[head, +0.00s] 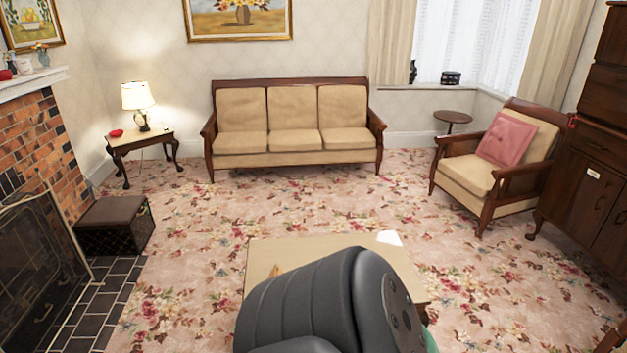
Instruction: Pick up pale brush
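I cannot make out a pale brush for certain. A small pale object (593,173) shows against the dark cabinet at the right, too small to identify. A small orange-tan thing (276,270) lies on the low coffee table, partly hidden behind a dark grey link of my arm. That link covers much of the table's middle and front. Neither of my grippers is visible.
The coffee table (300,247) has a white patch (389,238) at its far right edge. A sofa (295,140) stands at the back wall, an armchair (470,172) at right, a dark box (115,225) by the fireplace. Open carpet (300,205) lies between.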

